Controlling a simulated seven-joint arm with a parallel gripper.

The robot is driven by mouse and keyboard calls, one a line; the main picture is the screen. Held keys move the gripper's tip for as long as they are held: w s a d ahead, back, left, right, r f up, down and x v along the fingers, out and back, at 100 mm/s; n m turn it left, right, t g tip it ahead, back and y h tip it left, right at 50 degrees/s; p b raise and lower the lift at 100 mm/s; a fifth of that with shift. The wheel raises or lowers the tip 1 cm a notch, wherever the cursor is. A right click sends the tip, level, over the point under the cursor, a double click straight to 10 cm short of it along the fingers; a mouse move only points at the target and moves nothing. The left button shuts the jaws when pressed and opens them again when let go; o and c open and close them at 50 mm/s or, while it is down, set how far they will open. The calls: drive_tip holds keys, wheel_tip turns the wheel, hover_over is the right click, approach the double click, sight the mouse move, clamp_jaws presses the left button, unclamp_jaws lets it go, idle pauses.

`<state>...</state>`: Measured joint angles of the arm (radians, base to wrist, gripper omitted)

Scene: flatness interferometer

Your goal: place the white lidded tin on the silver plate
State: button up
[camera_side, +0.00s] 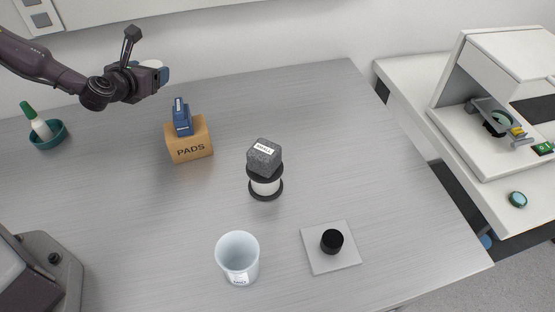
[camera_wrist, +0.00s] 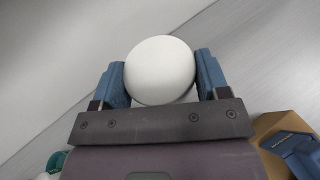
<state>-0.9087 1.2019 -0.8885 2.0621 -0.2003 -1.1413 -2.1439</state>
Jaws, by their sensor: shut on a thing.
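My gripper (camera_side: 158,72) is at the upper left in the side view, raised above the back of the bench. In the wrist view its blue fingers (camera_wrist: 161,76) are shut on a round white thing, which looks like the white lidded tin (camera_wrist: 160,68). Only its smooth round face shows there, so the lid seam cannot be made out. In the side view the tin (camera_side: 151,63) is mostly hidden by the gripper. The silver plate (camera_side: 316,262) is a flat square at the front right of the bench. A short black cylinder (camera_side: 332,241) stands on it.
A cardboard PADS box (camera_side: 190,150) carries a blue object (camera_side: 182,118). A dark grey block (camera_side: 264,157) sits on a black-and-white spool (camera_side: 265,187). A white cup (camera_side: 238,259) stands left of the plate. A teal bowl (camera_side: 48,140) holds a green-tipped bottle. A white instrument (camera_side: 500,80) stands right.

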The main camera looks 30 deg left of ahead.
wheel_tip(320, 180, up, 12)
drive_tip(key=s+d+m+h, duration=0.2)
drive_tip(key=d+h, duration=0.1)
drive_tip(key=d, duration=0.9)
drive_tip(key=s+d+m+h, duration=0.2)
drive_tip(key=s+d, duration=0.1)
drive_tip(key=d, duration=0.8)
drive_tip(key=s+d+m+h, duration=0.5)
drive_tip(key=s+d, duration=1.1)
drive_tip(key=d, duration=0.1)
hover_over(329, 242)
drive_tip(key=f, duration=1.4)
drive_tip(key=shift+s+a+f, duration=0.1)
drive_tip(key=shift+a+f, duration=0.1)
drive_tip(key=shift+f, duration=0.05)
drive_tip(key=shift+d+f, duration=0.15)
drive_tip(key=shift+f, duration=0.1)
drive_tip(key=shift+w+f, duration=0.2)
drive_tip(key=shift+f, duration=1.4)
drive_tip(key=shift+f, duration=0.1)
